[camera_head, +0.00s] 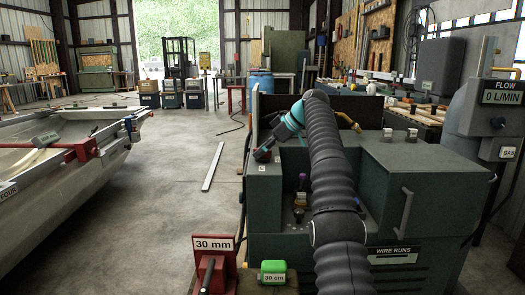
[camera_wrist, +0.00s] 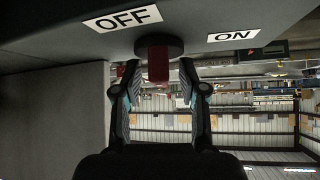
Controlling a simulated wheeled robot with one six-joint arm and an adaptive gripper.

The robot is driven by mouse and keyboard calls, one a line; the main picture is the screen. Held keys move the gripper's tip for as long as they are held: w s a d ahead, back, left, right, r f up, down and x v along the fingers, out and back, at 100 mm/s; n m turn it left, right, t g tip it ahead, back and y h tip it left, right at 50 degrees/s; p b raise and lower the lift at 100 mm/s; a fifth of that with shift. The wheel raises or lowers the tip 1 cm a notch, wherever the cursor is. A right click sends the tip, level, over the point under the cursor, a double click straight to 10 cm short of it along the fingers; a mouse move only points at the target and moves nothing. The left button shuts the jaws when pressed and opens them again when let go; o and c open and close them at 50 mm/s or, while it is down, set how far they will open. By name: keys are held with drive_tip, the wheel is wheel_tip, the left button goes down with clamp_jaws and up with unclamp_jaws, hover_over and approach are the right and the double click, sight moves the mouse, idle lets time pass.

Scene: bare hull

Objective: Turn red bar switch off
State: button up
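The red bar switch (camera_wrist: 158,62) shows in the wrist view as a short red bar on a dark round base. It sits on a grey panel (camera_wrist: 50,40) between a tilted OFF label (camera_wrist: 122,19) on the left and an ON label (camera_wrist: 234,37) on the right. My gripper (camera_wrist: 159,72) is open, with one finger on each side of the bar and a visible gap on both sides. In the head view, my gripper (camera_head: 264,152) is at the left side of the green machine (camera_head: 430,185); the switch cannot be made out there.
A grey boat hull (camera_head: 70,200) with red clamps lies at the left. The concrete floor (camera_head: 180,170) between hull and machine is mostly clear, with a pale strip lying on it. A red block labelled 30 mm (camera_head: 212,270) and a green-topped 30 cm item (camera_head: 273,268) stand in front.

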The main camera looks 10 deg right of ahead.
drive_tip(key=shift+w+r+m, duration=0.15)
drive_tip(key=shift+r+m, duration=0.05)
drive_tip(key=shift+m, duration=0.2)
drive_tip(key=shift+m+t+h, duration=0.3)
drive_tip(key=shift+m+t, duration=0.2)
drive_tip(key=shift+t, duration=0.1)
